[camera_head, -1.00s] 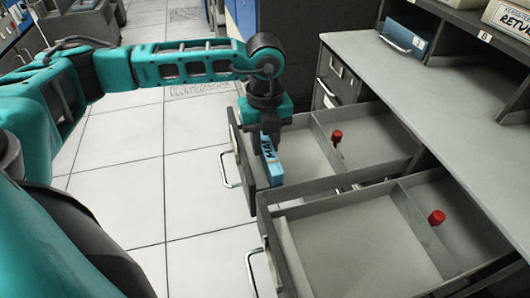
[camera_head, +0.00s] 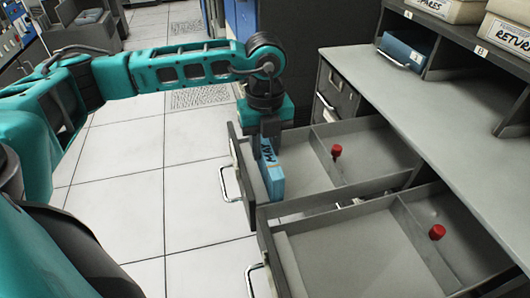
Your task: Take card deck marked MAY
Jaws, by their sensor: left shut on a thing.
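The blue card deck marked MAY (camera_head: 273,181) stands upright at the left end of the farther open drawer (camera_head: 310,175). My left gripper (camera_head: 269,143) comes down from above and is shut on the top of the deck. The lettering on the deck's upper face partly shows beside the fingers. I cannot tell whether the deck touches the drawer floor. My right gripper is not in view.
A second open drawer (camera_head: 340,262) lies nearer, with a red knob (camera_head: 437,232). Another red knob (camera_head: 336,152) is in the farther drawer. Floor at left is clear.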

